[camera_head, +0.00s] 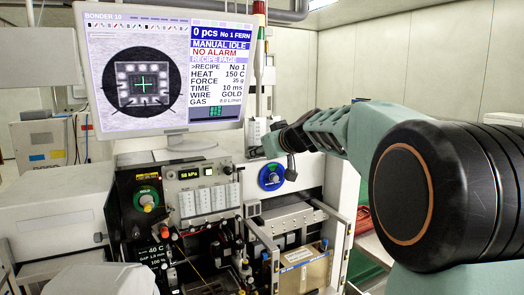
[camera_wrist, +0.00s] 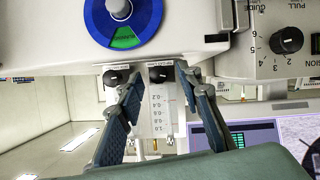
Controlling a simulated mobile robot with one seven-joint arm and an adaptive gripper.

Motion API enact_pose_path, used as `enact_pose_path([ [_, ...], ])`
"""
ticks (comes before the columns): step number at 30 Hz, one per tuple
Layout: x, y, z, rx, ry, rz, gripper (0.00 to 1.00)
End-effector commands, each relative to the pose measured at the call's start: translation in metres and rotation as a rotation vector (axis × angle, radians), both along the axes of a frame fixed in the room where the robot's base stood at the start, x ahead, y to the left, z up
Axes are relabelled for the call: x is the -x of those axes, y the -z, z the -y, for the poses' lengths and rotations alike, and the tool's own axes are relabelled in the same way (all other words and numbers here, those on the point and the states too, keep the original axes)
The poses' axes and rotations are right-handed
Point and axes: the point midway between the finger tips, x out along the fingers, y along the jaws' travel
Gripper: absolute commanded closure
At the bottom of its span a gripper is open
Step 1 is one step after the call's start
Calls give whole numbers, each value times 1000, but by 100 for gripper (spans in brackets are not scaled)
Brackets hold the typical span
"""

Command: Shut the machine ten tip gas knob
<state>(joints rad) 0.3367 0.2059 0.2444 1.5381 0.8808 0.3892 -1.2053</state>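The machine with the screen title BONDER 10 (camera_head: 162,66) stands in front of me. In the wrist view, a small black knob (camera_wrist: 160,74) sits at the head of a clear flow meter (camera_wrist: 158,110) with a 0.2 to 1.0 scale. It is probably the tip gas knob; its label is too small to read surely. My gripper (camera_wrist: 163,84) is open, its two fingers either side of this knob, with gaps showing. A second black knob (camera_wrist: 118,78) lies left, partly behind the left finger. In the head view my gripper (camera_head: 268,146) is beside the machine's upper front; the small knob cannot be made out.
A large blue dial (camera_wrist: 124,18) lies close to the fingertips; the head view shows it too (camera_head: 271,177). A black knob panel (camera_wrist: 286,40) is to the right in the wrist view. The monitor and a signal tower (camera_head: 259,60) stand close to my arm.

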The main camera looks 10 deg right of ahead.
Motion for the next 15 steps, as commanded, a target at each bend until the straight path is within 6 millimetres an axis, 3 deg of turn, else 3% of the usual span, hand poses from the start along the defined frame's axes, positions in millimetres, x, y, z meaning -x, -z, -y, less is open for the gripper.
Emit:
enact_pose_path([
  [3, 0, 0, 0, 0, 0, 0, 67],
  [12, 0, 0, 0, 0, 0, 0, 99],
  [15, 0, 0, 1, -1, 0, 0, 100],
])
